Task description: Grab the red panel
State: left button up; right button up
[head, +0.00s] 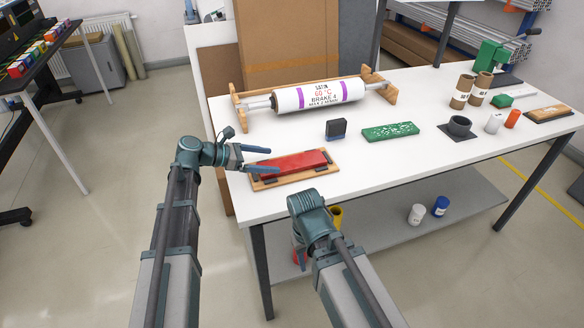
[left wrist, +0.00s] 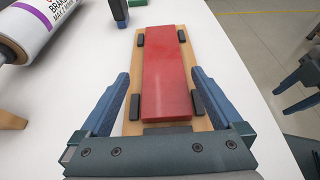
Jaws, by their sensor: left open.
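The red panel (head: 294,165) lies flat on a wooden board (head: 259,184) with small black corner blocks, near the front left of the white table. In the left wrist view the red panel (left wrist: 168,75) lies lengthwise ahead, between the fingers' lines. My left gripper (head: 262,158) is at the left end of the board, open and empty, with blue fingers. In the left wrist view my left gripper (left wrist: 160,100) has one finger on each side of the board's near end. My right arm reaches toward the table's front edge; its fingers are mostly hidden in the head view.
A white roller (head: 318,94) on a wooden stand is behind the panel. A dark block (head: 336,129) and a green perforated plate (head: 390,132) stand to the right. The table front beside the board is clear.

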aim_at(284, 164)
pick_arm(q)
jog(key=shift+d+f+b, duration=0.4)
jog(key=shift+d+f, duration=0.05)
jog(key=shift+d, duration=0.05)
jog(key=b+x, duration=0.1)
jog(key=x, duration=0.3)
jog(key=shift+s+f+b, duration=0.1)
jog(key=shift+b, duration=0.25)
jog(key=c, duration=1.4)
jog(key=shift+r, duration=0.2)
notch_tip(284, 164, up, 3)
jog(key=p, duration=0.3)
jog(key=shift+f, duration=0.15)
jog(key=shift+r+p, duration=0.55)
jog(key=s, duration=0.5)
jog(key=s+d, duration=0.1)
jog(key=s, duration=0.4)
jog(key=s+d+r+p, duration=0.1)
jog(key=s, duration=0.5)
